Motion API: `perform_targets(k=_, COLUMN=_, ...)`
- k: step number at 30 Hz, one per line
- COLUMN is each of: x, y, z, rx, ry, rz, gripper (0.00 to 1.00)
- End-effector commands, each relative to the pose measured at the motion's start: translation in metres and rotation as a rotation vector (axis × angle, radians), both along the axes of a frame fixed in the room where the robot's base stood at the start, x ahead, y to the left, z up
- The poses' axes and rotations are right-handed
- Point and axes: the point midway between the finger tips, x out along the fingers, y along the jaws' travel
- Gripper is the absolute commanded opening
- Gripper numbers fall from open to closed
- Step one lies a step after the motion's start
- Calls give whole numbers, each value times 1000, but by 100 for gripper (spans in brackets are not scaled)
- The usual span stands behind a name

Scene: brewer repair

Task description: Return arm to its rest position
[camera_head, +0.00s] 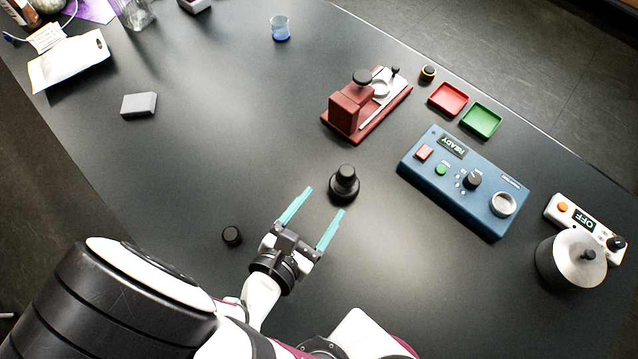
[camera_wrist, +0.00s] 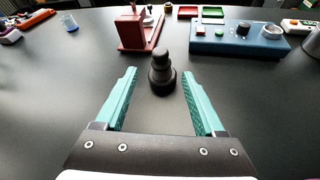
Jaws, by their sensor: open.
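My gripper (camera_head: 318,215) is open and empty over the near middle of the dark table (camera_head: 240,130). Its two teal fingers are spread apart, and they also show in the wrist view (camera_wrist: 158,88). A black knobbed tamper-like piece (camera_head: 344,186) stands upright on the table just beyond the fingertips. In the wrist view this black piece (camera_wrist: 161,75) sits ahead of and between the fingers, and nothing is gripped.
A small black knob (camera_head: 232,236) lies left of my gripper. A red brewer-like stand (camera_head: 347,112), a blue READY panel (camera_head: 465,180), red (camera_head: 448,98) and green (camera_head: 481,121) trays, and a silver pot (camera_head: 571,262) stand to the right. The left-middle table is mostly clear.

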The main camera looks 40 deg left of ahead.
Motion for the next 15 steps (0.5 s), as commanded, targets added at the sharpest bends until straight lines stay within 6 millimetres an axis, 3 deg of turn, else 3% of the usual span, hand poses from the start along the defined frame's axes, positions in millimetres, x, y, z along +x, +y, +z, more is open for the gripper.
perform_targets(k=11, x=1, y=0, z=0, rx=2, ry=1, rz=-4, gripper=71)
perform_targets(k=13, x=10, y=-6, z=4, rx=39, ry=12, rz=-64, gripper=71)
perform_targets(k=15, x=36, y=-25, z=15, rx=154, ry=39, rz=-241, gripper=71)
